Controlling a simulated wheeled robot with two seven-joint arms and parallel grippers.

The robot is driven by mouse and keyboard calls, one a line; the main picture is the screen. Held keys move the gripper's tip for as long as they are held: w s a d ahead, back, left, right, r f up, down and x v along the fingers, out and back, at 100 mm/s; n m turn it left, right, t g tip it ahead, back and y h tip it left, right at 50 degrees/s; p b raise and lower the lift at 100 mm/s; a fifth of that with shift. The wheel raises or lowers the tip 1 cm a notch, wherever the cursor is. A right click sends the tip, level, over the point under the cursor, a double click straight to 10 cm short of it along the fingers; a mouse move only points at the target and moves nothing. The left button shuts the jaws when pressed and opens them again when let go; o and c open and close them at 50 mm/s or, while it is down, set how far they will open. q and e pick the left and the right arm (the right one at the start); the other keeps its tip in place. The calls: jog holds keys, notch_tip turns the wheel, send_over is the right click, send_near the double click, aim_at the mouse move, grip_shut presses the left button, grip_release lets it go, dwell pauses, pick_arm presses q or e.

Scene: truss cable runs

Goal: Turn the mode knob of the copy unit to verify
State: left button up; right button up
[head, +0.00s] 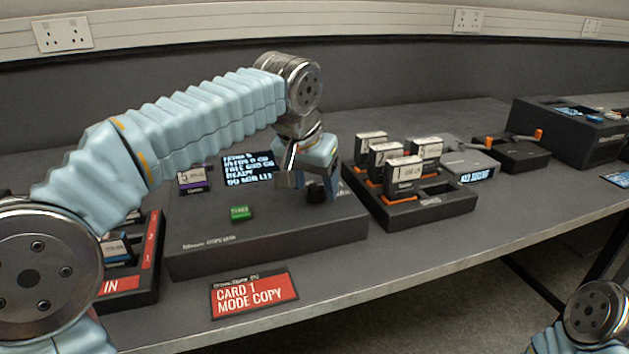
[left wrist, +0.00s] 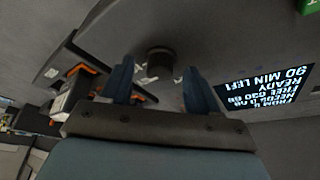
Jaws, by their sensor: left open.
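The copy unit (head: 270,245) is a dark sloped box with a lit screen (head: 248,168), a green button (head: 240,212) and a dark round mode knob (head: 316,194) at its right. In the left wrist view the knob (left wrist: 160,63) sits between the fingertips, with small pale marks around it. My left gripper (head: 308,186) is over the knob, open. In the left wrist view its two blue fingers (left wrist: 158,80) stand apart on either side of the knob, with gaps. I cannot read the knob's setting. My right gripper is out of view.
A red sign (head: 254,296) reading "CARD 1 MODE COPY" lies in front of the unit. A tray (head: 430,206) with several card modules stands close on the right. A dark rack (head: 148,265) marked "IN" is at the left. More devices stand further right.

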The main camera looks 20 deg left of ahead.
pick_arm(q)
jog(key=c, duration=1)
jog(key=shift+d, duration=0.1)
jog(key=n+y, duration=0.1)
jog(key=n, duration=0.3)
jog(key=shift+d+n+y, duration=0.1)
jog(key=shift+n+y, duration=0.2)
jog(key=shift+y, duration=0.1)
jog(key=shift+d+n+g+y, duration=0.1)
jog(key=shift+n+g+y, duration=0.4)
jog(key=shift+n, duration=1.5)
jog(key=shift+y, duration=0.3)
